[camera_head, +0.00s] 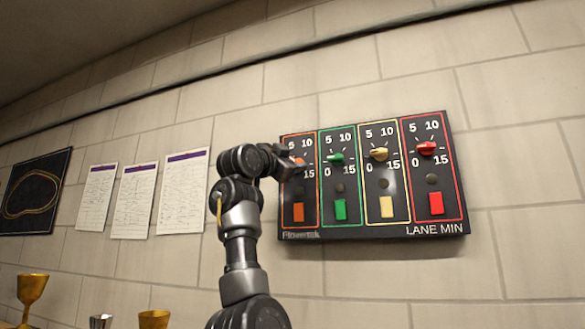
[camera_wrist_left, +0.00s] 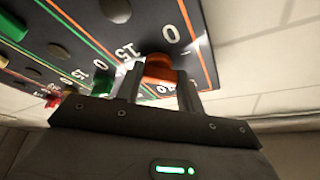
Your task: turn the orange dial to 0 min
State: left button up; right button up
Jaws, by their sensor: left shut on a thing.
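The orange dial (camera_wrist_left: 160,70) is on the leftmost, orange-outlined section of the dark timer panel (camera_head: 375,230). In the wrist view it sits between the two fingers of my left gripper (camera_wrist_left: 160,82), which is shut on it. In the head view my left gripper (camera_head: 293,166) covers most of the dial and part of its scale. The 0 mark (camera_wrist_left: 168,35) and the 15 mark (camera_wrist_left: 127,50) show beside the dial in the wrist view. I cannot tell which mark the dial points to. My right gripper is not in view.
The green dial (camera_head: 336,158), yellow dial (camera_head: 379,153) and red dial (camera_head: 427,148) stand to the right on the same panel. Coloured rectangles sit below them. Papers (camera_head: 135,200) hang on the wall to the left. Gold cups (camera_head: 31,290) stand at the lower left.

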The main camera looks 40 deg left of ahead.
pick_arm(q)
jog(key=shift+d+f+n+y+b, duration=0.15)
jog(key=shift+n+y, duration=0.8)
jog(key=shift+n, duration=1)
jog(key=shift+a+n+y+b, duration=0.1)
jog(key=shift+n+y+b, duration=0.2)
jog(key=shift+n+y, duration=1.15)
jog(key=shift+d+f+n+y+b, duration=0.15)
jog(key=shift+n+y, duration=0.35)
jog(key=shift+n, duration=1.9)
jog(key=shift+a+r+n+y, duration=0.1)
jog(key=shift+r+n+y, duration=0.05)
jog(key=shift+n+y, duration=0.15)
jog(key=o, duration=1)
